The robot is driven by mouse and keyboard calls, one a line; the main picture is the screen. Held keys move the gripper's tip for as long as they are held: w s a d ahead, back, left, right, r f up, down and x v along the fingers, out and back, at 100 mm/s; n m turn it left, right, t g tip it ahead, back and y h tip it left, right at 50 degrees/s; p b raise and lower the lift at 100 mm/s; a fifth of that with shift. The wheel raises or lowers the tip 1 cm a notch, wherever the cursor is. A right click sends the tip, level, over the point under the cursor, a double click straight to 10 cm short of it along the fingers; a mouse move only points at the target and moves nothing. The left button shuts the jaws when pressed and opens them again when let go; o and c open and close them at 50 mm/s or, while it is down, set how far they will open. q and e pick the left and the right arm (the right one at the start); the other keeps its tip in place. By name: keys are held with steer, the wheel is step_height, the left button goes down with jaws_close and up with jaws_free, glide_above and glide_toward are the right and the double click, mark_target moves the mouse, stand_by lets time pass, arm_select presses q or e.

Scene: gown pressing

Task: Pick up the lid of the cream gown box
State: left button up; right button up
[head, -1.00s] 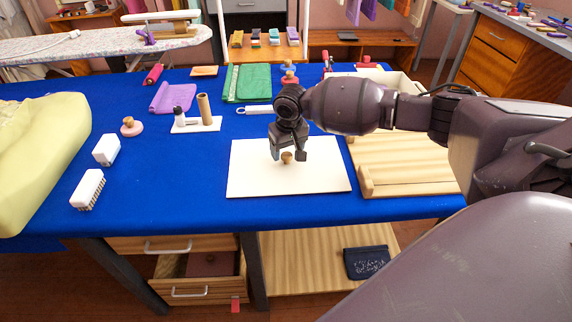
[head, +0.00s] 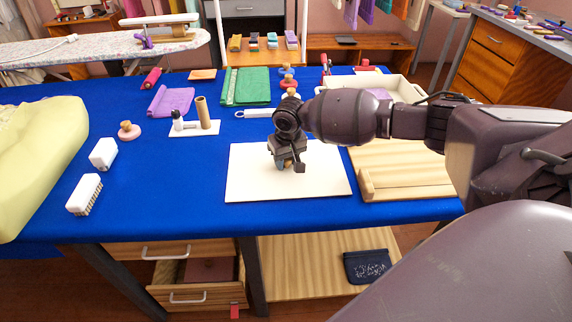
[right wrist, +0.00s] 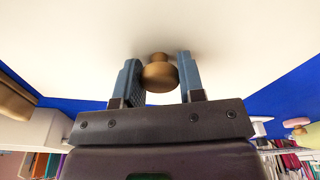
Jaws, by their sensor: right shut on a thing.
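The cream lid (head: 245,180) is a flat rectangular panel lying on the blue-covered table, with a small round wooden knob at its middle. The knob (right wrist: 160,74) shows between two blue-grey finger pads in the right wrist view. My right gripper (head: 289,166) is down over the lid and shut on the knob, hiding most of it in the head view. The lid appears flat, with no clear gap beneath it. The open cream box (head: 408,88) stands behind my right forearm, which partly hides it. My left gripper is not in view.
A wooden board (head: 410,178) lies right of the lid. White brushes (head: 85,194), a pale yellow bundle (head: 35,150), a white stand with a brown roll (head: 202,113) and folded green cloth (head: 246,86) are also on the table. Blue cloth left of the lid is clear.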

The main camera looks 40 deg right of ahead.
steer(key=shift+r, duration=0.5)
arm_select(q)
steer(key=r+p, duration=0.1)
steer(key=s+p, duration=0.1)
steer(key=p, duration=0.1)
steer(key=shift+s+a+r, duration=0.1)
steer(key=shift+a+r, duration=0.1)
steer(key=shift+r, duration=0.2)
arm_select(e)
step_height(320, 180, up, 19)
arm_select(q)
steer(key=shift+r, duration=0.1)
arm_select(e)
steer(key=o, duration=0.3)
steer(key=shift+c, duration=1.1)
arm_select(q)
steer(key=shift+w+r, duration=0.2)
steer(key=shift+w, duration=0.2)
arm_select(e)
steer(key=shift+c, duration=0.4)
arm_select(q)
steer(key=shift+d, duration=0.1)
